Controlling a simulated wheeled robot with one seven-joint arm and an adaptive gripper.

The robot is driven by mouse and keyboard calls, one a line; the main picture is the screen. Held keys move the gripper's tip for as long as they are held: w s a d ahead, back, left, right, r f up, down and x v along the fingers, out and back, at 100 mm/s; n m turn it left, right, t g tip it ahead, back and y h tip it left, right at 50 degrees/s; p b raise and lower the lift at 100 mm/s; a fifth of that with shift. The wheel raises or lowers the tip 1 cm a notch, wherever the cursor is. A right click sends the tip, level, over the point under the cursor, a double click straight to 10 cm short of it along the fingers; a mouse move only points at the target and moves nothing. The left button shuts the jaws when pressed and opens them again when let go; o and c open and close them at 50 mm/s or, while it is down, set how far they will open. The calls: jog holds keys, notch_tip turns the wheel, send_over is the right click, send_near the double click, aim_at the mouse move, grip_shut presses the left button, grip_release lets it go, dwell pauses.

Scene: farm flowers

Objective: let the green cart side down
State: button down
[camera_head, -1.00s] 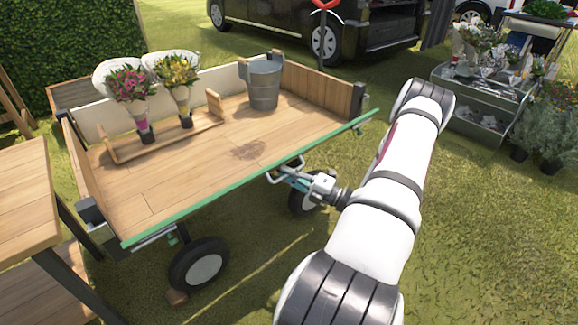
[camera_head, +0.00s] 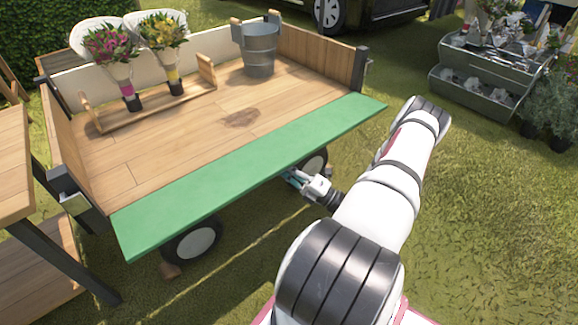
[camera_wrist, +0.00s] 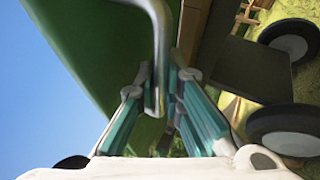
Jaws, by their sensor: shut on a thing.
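The green cart side (camera_head: 245,172) slopes outward from the long near edge of the cart bed (camera_head: 165,150). Its broad inner face shows in the head view, and the wrist view shows its green surface (camera_wrist: 95,50) close up. My gripper (camera_head: 298,179) is under the outer edge of the side. In the wrist view my gripper (camera_wrist: 160,85) is shut on the grey metal handle (camera_wrist: 161,40) fixed to the side. The head view hides most of the handle behind the side.
On the bed stand a grey bucket (camera_head: 261,52) and a wooden rack (camera_head: 150,106) with two bouquets. A wooden table (camera_head: 12,165) stands close at the left. Cart wheels (camera_head: 192,242) sit beneath the side. Open grass lies at the right, before a metal plant stand (camera_head: 490,75).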

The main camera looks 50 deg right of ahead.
jog(key=shift+w+f, duration=0.1)
jog(key=shift+f, duration=0.05)
dwell(0.4)
jog(key=c, duration=2)
grip_release()
jog(key=shift+o, duration=0.2)
jog(key=v, duration=1.2)
jog(key=shift+f, duration=0.3)
jog(key=shift+d, duration=0.1)
